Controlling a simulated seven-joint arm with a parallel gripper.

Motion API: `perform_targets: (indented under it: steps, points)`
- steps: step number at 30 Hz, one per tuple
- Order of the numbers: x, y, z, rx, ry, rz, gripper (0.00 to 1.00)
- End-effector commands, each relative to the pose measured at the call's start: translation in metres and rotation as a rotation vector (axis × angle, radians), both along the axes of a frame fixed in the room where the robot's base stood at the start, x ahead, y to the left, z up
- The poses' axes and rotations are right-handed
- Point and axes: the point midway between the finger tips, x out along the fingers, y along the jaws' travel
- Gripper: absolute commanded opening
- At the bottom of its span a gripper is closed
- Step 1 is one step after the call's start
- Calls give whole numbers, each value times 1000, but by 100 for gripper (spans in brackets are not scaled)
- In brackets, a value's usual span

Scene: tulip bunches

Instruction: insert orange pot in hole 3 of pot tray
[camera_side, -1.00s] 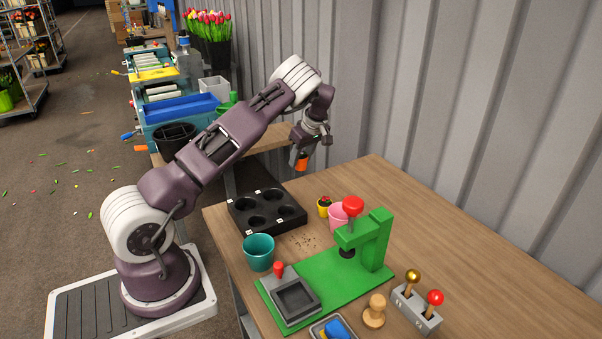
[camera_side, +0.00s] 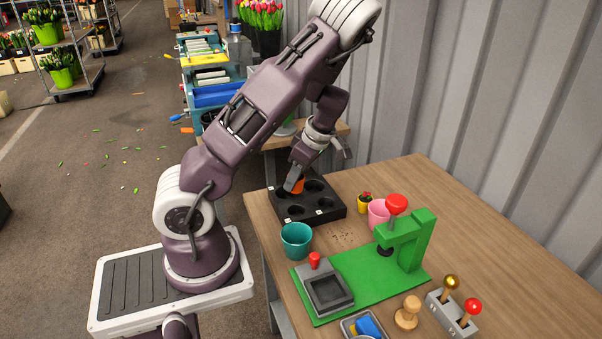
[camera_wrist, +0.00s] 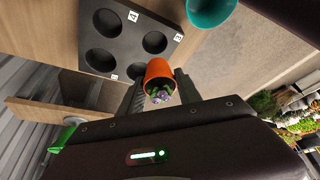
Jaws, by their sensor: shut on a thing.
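The orange pot (camera_side: 298,187) is held in my gripper (camera_side: 292,185) over the back left part of the black pot tray (camera_side: 335,213). In the wrist view, the orange pot (camera_wrist: 158,69) sits between the two fingers with small purple and green plant tops in its mouth. I cannot tell whether the pot's bottom is above or inside a hole.
A teal pot (camera_side: 297,241) stands close in front of the tray. A small yellow pot (camera_side: 364,203) and a pink pot (camera_side: 378,214) stand to its right, beside a green press (camera_side: 410,245). The right back tabletop is clear.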

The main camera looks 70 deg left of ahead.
Motion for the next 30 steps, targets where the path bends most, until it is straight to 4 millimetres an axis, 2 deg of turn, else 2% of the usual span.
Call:
perform_targets:
  steps: [5,12,18,30]
  points:
    - [0,0,-8,0,2,-1,0]
    - [0,0,-37,-1,2,0,0]
    - [0,0,-54,-1,1,-1,0]
    - [0,0,-58,0,0,-1,0]
